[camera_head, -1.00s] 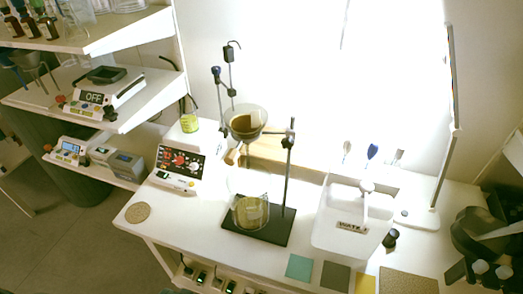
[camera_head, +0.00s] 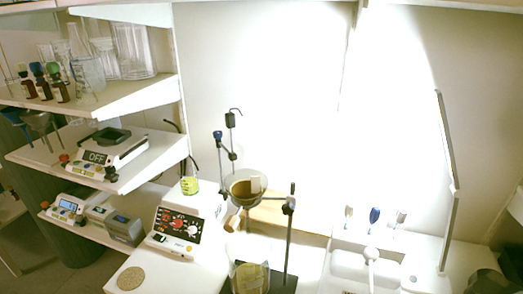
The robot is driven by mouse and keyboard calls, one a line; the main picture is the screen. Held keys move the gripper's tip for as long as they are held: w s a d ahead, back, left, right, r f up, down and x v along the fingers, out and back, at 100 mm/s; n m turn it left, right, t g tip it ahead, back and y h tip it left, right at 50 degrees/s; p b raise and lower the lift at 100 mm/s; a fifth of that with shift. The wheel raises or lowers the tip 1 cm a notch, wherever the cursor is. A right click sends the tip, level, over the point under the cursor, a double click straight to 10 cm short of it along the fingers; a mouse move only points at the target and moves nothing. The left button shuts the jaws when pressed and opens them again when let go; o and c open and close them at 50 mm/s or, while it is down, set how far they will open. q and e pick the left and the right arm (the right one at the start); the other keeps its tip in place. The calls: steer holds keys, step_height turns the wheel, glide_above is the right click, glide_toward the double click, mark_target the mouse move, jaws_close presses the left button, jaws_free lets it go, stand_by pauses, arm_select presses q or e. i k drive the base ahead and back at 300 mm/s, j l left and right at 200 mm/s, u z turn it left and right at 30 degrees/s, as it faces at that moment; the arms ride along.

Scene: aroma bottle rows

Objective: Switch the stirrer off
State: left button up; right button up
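A white device (camera_head: 175,232) with a dark front panel of red and white knobs stands on the table's left part, left of the metal stand. It looks like the stirrer, but I cannot read its labels. A small green switch or light shows on its lower front edge. A small beaker of yellow-green liquid (camera_head: 190,186) is at its back. Another white device (camera_head: 107,152) on the middle shelf shows "OFF" on its display and has coloured knobs in front. Neither of my grippers can be made out in view.
A stand with a funnel (camera_head: 246,187) rises beside the device, above a beaker (camera_head: 250,277). Shelves at left hold glassware (camera_head: 88,72), dropper bottles and small instruments. A round cork mat (camera_head: 131,278) lies front left. A partly visible dark thing (camera_head: 490,282) is at bottom right.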

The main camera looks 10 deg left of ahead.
mark_target(158, 238)
steer(key=u, duration=1.3)
